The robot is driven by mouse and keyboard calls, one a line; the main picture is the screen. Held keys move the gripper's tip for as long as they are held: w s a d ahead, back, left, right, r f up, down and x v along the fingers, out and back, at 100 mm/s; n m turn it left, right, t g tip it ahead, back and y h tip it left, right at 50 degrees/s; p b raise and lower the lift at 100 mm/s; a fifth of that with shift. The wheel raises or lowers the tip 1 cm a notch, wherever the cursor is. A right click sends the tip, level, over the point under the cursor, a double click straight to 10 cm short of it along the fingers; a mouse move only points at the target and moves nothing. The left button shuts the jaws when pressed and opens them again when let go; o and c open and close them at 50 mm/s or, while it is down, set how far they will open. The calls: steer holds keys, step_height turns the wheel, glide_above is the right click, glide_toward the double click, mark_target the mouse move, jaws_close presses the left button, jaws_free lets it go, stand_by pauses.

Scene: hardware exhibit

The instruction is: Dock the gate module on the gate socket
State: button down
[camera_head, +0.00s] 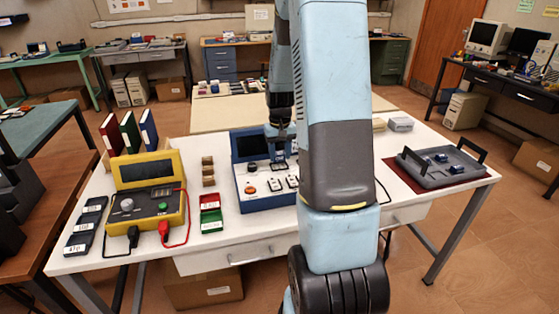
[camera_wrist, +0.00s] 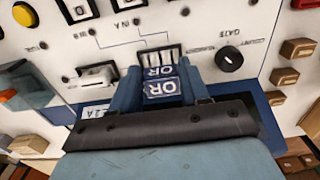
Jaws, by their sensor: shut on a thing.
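The blue gate module (camera_wrist: 162,88), labelled OR, is held between the fingers of my gripper (camera_wrist: 158,78) in the wrist view. A dark slotted socket (camera_wrist: 160,53) on the white panel lies just past the module's far edge, partly covered by it. I cannot tell whether the module touches the socket or hovers over it. My arm hides the console's right side, and the module is too small to make out there.
A black knob (camera_wrist: 229,59) sits right of the module, and a white switch (camera_wrist: 95,78) left. In the head view, a yellow meter (camera_head: 150,195) stands left of the console. A grey tray (camera_head: 437,178) with blue modules lies on the right.

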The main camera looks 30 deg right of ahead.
steer(key=shift+f, duration=1.4)
steer(key=c, duration=0.5)
jaws_free()
steer(key=shift+c, duration=0.2)
step_height(320, 180, up, 12)
steer(key=s+a+r+n+t, duration=0.1)
steer(key=s+a+r+t, duration=0.2)
steer(key=s+a+r, duration=0.75)
steer(key=s+a+r+n+t, duration=0.1)
steer(key=s+a+r, duration=0.1)
steer(key=s+a, duration=0.2)
steer(key=s+a+r+n+t, duration=0.1)
steer(key=s+a+r, duration=0.2)
steer(key=s, duration=0.6)
steer(key=shift+s+a+r+t, duration=0.15)
steer(key=shift+s+a+t, duration=0.15)
steer(key=shift+s+a, duration=0.15)
